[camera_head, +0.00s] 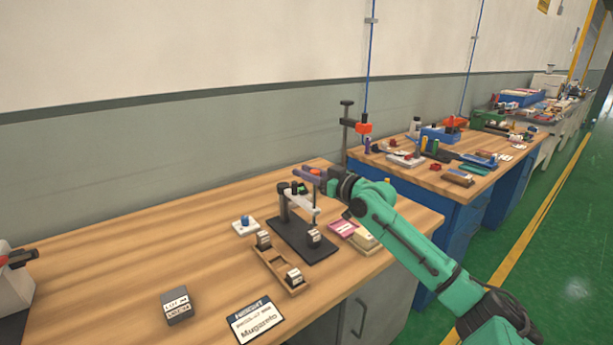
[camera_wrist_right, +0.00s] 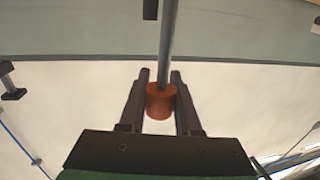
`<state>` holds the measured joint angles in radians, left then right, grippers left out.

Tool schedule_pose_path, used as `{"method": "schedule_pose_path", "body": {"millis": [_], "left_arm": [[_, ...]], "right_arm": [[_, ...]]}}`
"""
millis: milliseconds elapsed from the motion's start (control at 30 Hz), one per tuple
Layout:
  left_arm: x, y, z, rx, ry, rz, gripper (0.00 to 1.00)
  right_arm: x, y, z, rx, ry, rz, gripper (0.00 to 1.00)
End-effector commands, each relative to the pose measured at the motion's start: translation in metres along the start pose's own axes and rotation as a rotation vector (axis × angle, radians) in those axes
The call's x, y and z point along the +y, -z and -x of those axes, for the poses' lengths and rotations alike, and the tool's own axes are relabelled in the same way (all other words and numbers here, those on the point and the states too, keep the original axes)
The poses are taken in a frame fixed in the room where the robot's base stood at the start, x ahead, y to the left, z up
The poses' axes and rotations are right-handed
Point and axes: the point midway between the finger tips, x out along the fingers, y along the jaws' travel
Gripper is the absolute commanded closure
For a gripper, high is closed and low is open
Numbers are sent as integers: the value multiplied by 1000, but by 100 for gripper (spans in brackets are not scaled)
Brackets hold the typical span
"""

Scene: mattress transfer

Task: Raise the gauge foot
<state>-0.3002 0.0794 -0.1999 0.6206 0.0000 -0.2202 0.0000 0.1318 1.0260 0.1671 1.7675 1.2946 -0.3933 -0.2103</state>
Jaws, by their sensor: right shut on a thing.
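The gauge stands on a black base plate (camera_head: 296,238) on the near wooden table, with a post (camera_head: 284,207) and a pale arm (camera_head: 300,199). A thin rod (camera_head: 314,212) hangs from the arm above a small dark block with a white label (camera_head: 314,237). Whether the gauge foot touches this block is too small to tell. My right gripper (camera_head: 306,178) is shut on the orange knob (camera_head: 317,172) at the gauge's top. The wrist view shows the knob (camera_wrist_right: 160,101) between both fingers, on a grey rod (camera_wrist_right: 169,45).
A wooden tray (camera_head: 270,266) holding labelled blocks lies in front of the gauge. A grey labelled block (camera_head: 177,306), a sign card (camera_head: 255,318) and a pink pad (camera_head: 341,228) lie nearby. The table's left middle is clear. A cluttered second table (camera_head: 425,176) stands behind.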

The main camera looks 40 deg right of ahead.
Motion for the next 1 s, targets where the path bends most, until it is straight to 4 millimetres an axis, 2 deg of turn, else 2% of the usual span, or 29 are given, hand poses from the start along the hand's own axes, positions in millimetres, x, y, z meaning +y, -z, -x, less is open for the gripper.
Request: {"method": "schedule_pose_path", "body": {"millis": [33, 167, 200, 233, 267, 667, 867, 1000], "left_arm": [[0, 0, 0, 0, 0, 0, 50], [0, 0, 0, 0, 0, 0, 50], [0, 0, 0, 0, 0, 0, 50], [0, 0, 0, 0, 0, 0, 50], [0, 0, 0, 0, 0, 0, 50], [0, 0, -4, 0, 0, 0, 50], [0, -1, -14, 0, 0, 0, 50], [0, -2, -22, 0, 0, 0, 50]], "right_arm": [[1, 6, 1, 15, -3, 4, 100], [1, 8, 1, 18, -3, 6, 100], [1, 8, 1, 18, -3, 6, 53], [1, 8, 1, 17, -3, 6, 42], [1, 7, 1, 17, -3, 6, 38], [1, 2, 5, 10, -2, 2, 38], [0, -1, 28, 7, -2, 5, 38], [0, -1, 51, 11, -1, 0, 38]]}}
